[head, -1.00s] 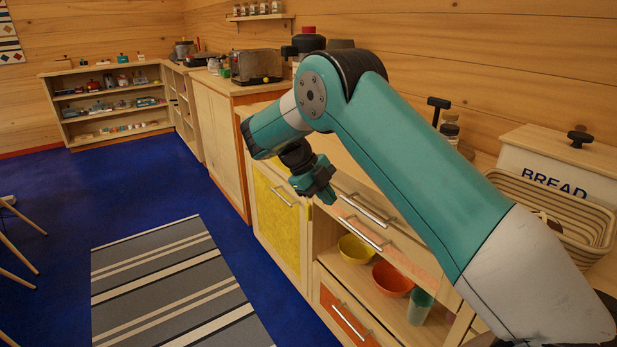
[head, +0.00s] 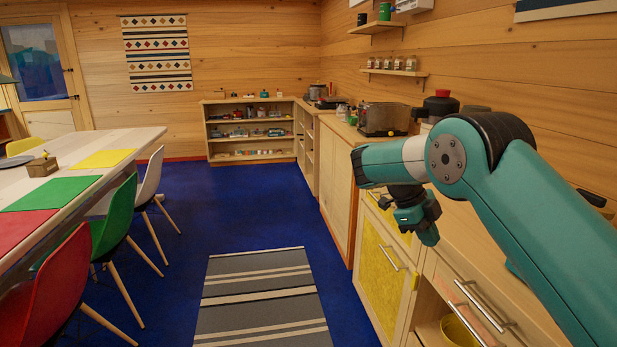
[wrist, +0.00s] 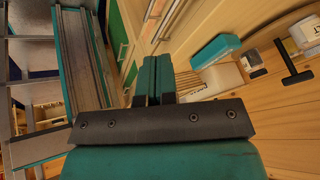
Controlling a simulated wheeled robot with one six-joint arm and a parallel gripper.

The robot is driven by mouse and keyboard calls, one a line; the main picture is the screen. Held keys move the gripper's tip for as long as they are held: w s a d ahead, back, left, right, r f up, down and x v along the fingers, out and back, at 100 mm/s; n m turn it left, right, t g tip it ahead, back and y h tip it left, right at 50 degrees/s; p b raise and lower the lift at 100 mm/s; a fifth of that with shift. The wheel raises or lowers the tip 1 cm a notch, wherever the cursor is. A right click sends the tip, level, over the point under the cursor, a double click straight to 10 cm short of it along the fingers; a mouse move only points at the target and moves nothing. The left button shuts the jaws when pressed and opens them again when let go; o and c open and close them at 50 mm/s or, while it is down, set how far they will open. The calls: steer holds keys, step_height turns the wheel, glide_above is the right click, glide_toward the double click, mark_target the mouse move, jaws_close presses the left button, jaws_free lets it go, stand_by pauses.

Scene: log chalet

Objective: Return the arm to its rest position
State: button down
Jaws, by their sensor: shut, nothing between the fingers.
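My arm reaches in from the right edge of the head view, bent at its elbow. My gripper (head: 428,238) hangs from the wrist in front of the wooden counter cabinets, pointing down. In the wrist view the two fingers of my gripper (wrist: 154,62) lie side by side, shut and empty. The fingers touch nothing that I can see.
A cabinet with a yellow door (head: 383,275) stands below and behind the gripper. A striped rug (head: 262,299) lies on the blue floor, which is clear in the middle. At left is a long table (head: 75,170) with several chairs. Open shelves (head: 250,130) stand at the back.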

steer(key=s+a+r+n+t+y+p, duration=0.1)
steer(key=s+a+r+n+t, duration=0.1)
steer(key=s+r+n, duration=0.5)
steer(key=s+a+r+n+t+y+p, duration=0.1)
steer(key=a+r+n+y, duration=0.2)
steer(key=n, duration=0.7)
steer(key=s+a+r+n+y, duration=0.1)
steer(key=s+a+n+y, duration=0.1)
steer(key=s+n, duration=0.4)
steer(key=s+a+r+n+y+p, duration=0.1)
steer(key=s+a+n, duration=0.3)
steer(key=s, duration=0.7)
steer(key=s+a+r+n+y, duration=0.2)
steer(key=s+a+n, duration=0.2)
steer(key=s+n, duration=0.4)
steer(key=shift+s+r+y, duration=0.2)
steer(key=shift+s+y, duration=0.2)
steer(key=shift+s, duration=0.2)
